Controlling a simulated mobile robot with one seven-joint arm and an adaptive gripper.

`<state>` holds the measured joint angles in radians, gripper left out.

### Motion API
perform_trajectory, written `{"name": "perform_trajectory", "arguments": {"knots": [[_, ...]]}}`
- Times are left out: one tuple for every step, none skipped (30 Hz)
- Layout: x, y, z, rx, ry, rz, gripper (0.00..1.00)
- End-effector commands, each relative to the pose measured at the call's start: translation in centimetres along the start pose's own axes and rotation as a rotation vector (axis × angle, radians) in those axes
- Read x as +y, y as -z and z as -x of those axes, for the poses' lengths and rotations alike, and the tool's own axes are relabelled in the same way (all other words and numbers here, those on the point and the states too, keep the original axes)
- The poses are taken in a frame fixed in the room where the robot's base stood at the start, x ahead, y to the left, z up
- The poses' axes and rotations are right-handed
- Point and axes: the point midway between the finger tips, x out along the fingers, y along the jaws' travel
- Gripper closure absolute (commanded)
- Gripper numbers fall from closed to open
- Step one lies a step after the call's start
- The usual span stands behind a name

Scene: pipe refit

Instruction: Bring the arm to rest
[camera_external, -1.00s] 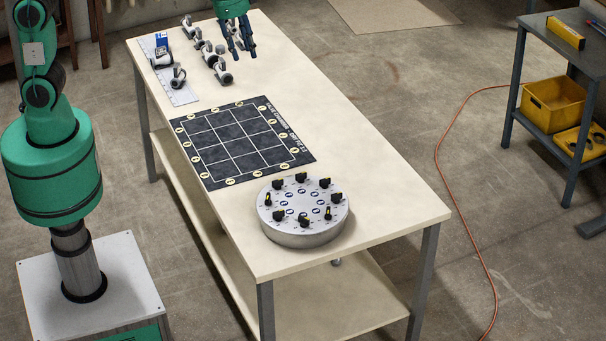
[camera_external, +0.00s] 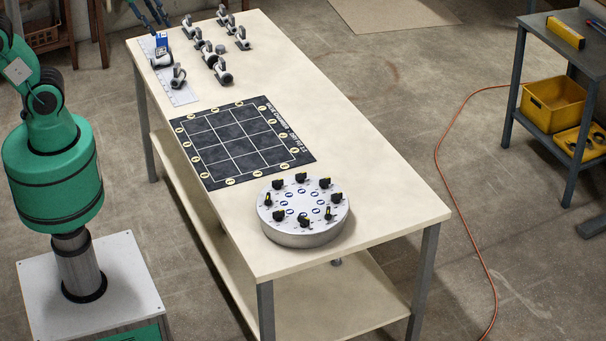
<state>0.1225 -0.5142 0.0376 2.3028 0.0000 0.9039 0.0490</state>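My gripper (camera_external: 153,15) shows at the top edge of the view, above the far left corner of the workbench (camera_external: 345,170). Its dark blue fingers look spread apart, with nothing visible between them. The picture edge cuts off the upper part of the gripper. My arm rises from its base at the left and runs out of view at the top left.
Several grey-and-black pipe fittings (camera_external: 222,73) stand at the bench's far end, some on a pale strip (camera_external: 183,97). A dark grid mat (camera_external: 233,141) and a round silver dial plate (camera_external: 303,239) lie nearer. A side table with a yellow bin (camera_external: 553,104) stands at right.

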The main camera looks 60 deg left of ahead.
Motion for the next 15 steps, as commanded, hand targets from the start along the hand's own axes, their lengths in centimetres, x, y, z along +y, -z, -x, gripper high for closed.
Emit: {"name": "perform_trajectory", "arguments": {"knots": [[-0.6,-1.4,0.2,0.011,0.008,0.021,0.65],[-0.8,-2.1,0.4,0.018,0.011,0.031,0.65],[-1.2,-3.2,0.5,0.024,0.016,0.046,0.65],[-1.5,-3.9,0.6,0.031,0.020,0.058,0.65],[-1.7,-4.7,0.6,0.035,0.024,0.069,0.65],[-1.9,-5.5,0.7,0.043,0.029,0.084,0.65],[-2.1,-6.2,0.7,0.047,0.032,0.094,0.65],[-2.3,-6.8,0.8,0.052,0.036,0.104,0.65],[-2.5,-7.6,0.8,0.058,0.040,0.114,0.65],[-2.6,-8.1,0.8,0.062,0.042,0.122,0.65],[-2.7,-8.6,0.8,0.065,0.045,0.129,0.65],[-2.9,-9.1,0.7,0.069,0.048,0.137,0.65],[-2.9,-9.5,0.7,0.071,0.050,0.143,0.65],[-3.0,-9.8,0.7,0.073,0.051,0.147,0.65],[-3.0,-10.1,0.7,0.076,0.053,0.151,0.65]]}}
